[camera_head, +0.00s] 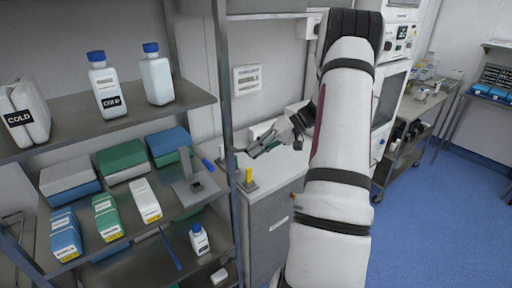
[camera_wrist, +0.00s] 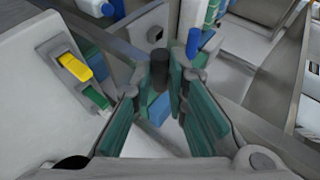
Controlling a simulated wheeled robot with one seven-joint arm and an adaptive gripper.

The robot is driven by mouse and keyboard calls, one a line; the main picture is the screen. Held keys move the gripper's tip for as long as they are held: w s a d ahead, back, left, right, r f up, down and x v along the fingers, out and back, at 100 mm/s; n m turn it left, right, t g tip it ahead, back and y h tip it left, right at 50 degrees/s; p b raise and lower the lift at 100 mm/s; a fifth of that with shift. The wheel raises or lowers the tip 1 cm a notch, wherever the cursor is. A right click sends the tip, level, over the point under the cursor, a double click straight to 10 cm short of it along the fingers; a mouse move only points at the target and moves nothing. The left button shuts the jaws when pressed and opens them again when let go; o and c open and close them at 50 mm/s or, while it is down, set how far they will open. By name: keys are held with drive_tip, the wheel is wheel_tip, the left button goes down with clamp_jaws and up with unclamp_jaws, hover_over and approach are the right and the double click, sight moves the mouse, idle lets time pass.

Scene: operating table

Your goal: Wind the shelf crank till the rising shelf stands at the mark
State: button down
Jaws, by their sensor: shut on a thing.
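My gripper (camera_head: 256,149) reaches in from the right, beside the front post of the shelf rack. In the wrist view its teal finger pads (camera_wrist: 160,88) stand on both sides of a dark upright cylinder (camera_wrist: 158,66), which looks like the crank's knob; the gripper is shut on it. The rest of the crank is hidden or unclear.
The rack's upper shelf (camera_head: 130,123) holds white bottles and a COLD pack. The middle shelf holds several boxes and a grey bracket (camera_head: 186,190). The rack post (camera_head: 225,110) is close to my gripper. A grey cabinet (camera_head: 266,235) stands below. Blue floor is clear at right.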

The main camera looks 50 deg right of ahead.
drive_tip(key=shift+a+f+m+t+y+b, duration=0.1)
drive_tip(key=shift+f+m+t+y+b, duration=0.25)
drive_tip(key=shift+f+y, duration=0.45)
drive_tip(key=shift+a+f+m+t+y+b, duration=0.1)
drive_tip(key=shift+f+m+t+y+b, duration=0.3)
drive_tip(key=shift+y, duration=0.6)
drive_tip(key=shift+f, duration=0.15)
drive_tip(key=c, duration=1.6)
unclamp_jaws()
drive_tip(key=v, duration=1.2)
